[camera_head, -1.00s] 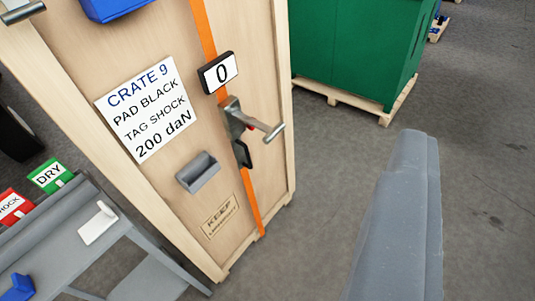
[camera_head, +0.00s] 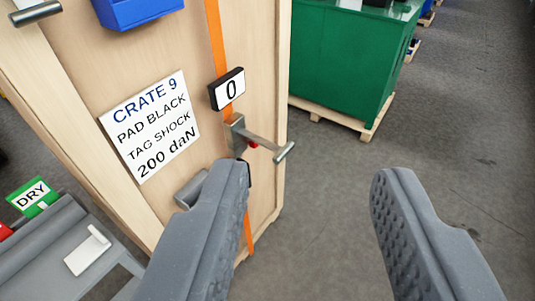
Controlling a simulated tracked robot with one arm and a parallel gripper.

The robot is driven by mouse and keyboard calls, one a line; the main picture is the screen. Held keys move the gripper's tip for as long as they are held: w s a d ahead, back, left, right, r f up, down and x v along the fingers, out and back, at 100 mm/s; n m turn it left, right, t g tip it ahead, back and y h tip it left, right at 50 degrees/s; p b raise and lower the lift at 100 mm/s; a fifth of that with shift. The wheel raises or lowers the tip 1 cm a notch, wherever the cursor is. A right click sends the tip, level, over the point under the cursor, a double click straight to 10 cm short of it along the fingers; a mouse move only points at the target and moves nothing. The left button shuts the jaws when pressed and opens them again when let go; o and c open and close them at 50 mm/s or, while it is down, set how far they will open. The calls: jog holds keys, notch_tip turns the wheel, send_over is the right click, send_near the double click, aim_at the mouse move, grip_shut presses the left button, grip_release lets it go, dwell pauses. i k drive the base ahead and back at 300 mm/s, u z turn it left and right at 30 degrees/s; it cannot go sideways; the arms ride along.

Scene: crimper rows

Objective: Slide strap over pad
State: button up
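An orange strap (camera_head: 216,40) runs down the front of a wooden crate (camera_head: 120,65) in the head camera view. It passes behind a black-framed display reading 0 (camera_head: 227,90) and a metal ratchet with a handle (camera_head: 262,142). A grey padded block (camera_head: 187,190) on the crate, left of the strap, is partly hidden by my left finger. A black piece by the strap below the ratchet is mostly hidden; I cannot tell if it is the pad. My gripper (camera_head: 305,175) is open and empty, with its fingers wide apart in front of the crate's lower right side.
A sign (camera_head: 150,125) reads CRATE 9, PAD BLACK, TAG SHOCK, 200 daN. A blue bin (camera_head: 138,10) hangs above it. A grey bench with a green DRY tag (camera_head: 33,196) and a white hook piece (camera_head: 87,250) is at lower left. A green crate on a pallet (camera_head: 340,60) stands behind; floor at right is clear.

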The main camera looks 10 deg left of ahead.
aim_at(228, 87)
jog(key=u, duration=0.05)
jog(key=i, duration=1)
jog(key=z, duration=0.05)
